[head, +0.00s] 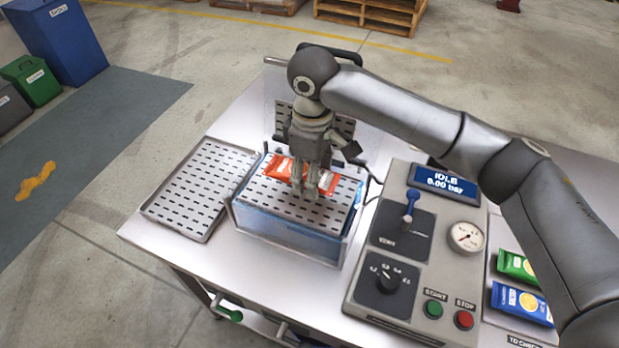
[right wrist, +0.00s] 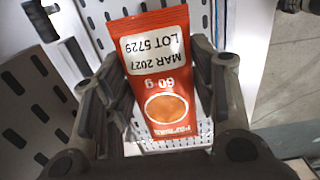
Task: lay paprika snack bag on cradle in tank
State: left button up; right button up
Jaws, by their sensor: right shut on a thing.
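The paprika snack bag (head: 281,167) is red-orange with a white date label. In the right wrist view the bag (right wrist: 165,75) lies between the fingers of my right gripper (right wrist: 158,95). In the head view my right gripper (head: 318,188) points down over the cradle, shut on the bag. The cradle (head: 262,194) is a slotted grey plate at the top of the clear, blue-tinted tank (head: 285,237). The bag is over the rear part of the cradle; I cannot tell whether it touches. The gripper hides part of the bag. My left gripper is not in view.
A slotted tray (head: 190,190) lies left of the tank. The raised lid with a slotted plate stands behind. On the right is a control panel (head: 372,324) with a blue-handled lever (head: 411,203). Green (head: 517,267) and blue (head: 520,302) bags lie farther right.

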jog(key=shift+w+a+f, duration=0.15)
jog(key=shift+w+f, duration=0.25)
jog(key=shift+f, duration=0.1)
notch_tip(320, 180, down, 3)
jog(key=shift+w+a+r+p, duration=0.1)
jog(key=shift+w+p, duration=0.05)
jog(key=shift+p, duration=0.7)
jog(key=shift+f, duration=0.3)
jog(key=shift+f, duration=0.15)
jog(key=o, duration=0.7)
jog(key=shift+o, duration=0.2)
